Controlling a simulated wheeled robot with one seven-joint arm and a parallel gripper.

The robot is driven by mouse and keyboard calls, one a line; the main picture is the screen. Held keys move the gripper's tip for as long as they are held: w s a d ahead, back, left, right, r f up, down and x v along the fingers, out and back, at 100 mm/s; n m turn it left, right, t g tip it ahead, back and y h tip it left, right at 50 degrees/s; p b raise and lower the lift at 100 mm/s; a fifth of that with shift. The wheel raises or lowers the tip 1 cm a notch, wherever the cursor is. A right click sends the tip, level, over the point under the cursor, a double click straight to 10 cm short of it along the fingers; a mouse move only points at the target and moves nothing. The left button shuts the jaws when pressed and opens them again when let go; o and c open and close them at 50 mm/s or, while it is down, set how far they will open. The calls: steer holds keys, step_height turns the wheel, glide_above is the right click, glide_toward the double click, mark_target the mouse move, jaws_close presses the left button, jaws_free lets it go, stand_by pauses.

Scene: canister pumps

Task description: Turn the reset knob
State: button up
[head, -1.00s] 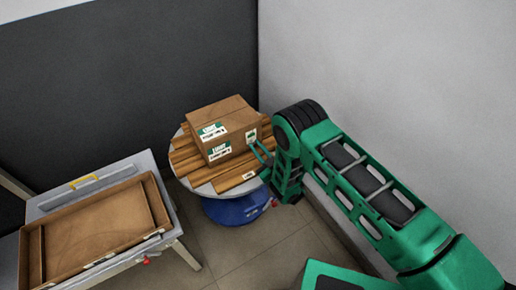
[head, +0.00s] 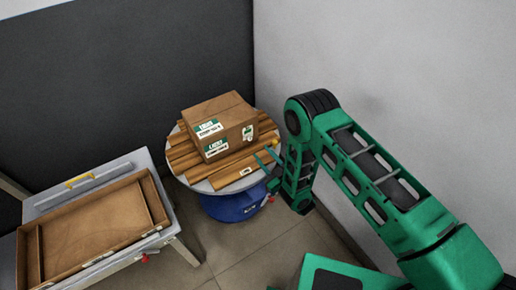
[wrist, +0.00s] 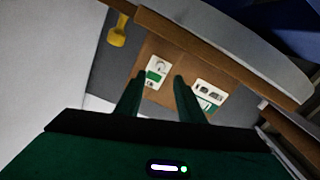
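I cannot make out for certain which part is the reset knob. A white-and-green panel (wrist: 158,71) with a small round grey mark sits on a brown face in the wrist view. It seems to match the panel (head: 248,132) on the right side of the cardboard box (head: 226,122) in the head view. A small yellow part (wrist: 117,30) shows at the upper left of the wrist view. My gripper (head: 268,156) is open and empty, just right of the box. In the wrist view its fingertips (wrist: 158,79) are spread, lined up with the panel.
The box lies on wooden slats (head: 240,170) on a round grey top (head: 180,152) over a blue drum (head: 235,208). A worktable (head: 95,172) with a brown tray (head: 165,208) stands left. Walls close off the back and right. A red part (head: 271,199) is on the drum.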

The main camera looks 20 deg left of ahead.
steer(key=v, duration=0.3)
steer(key=shift+s+d, duration=0.15)
steer(key=shift+s, duration=0.05)
stand_by(0.4)
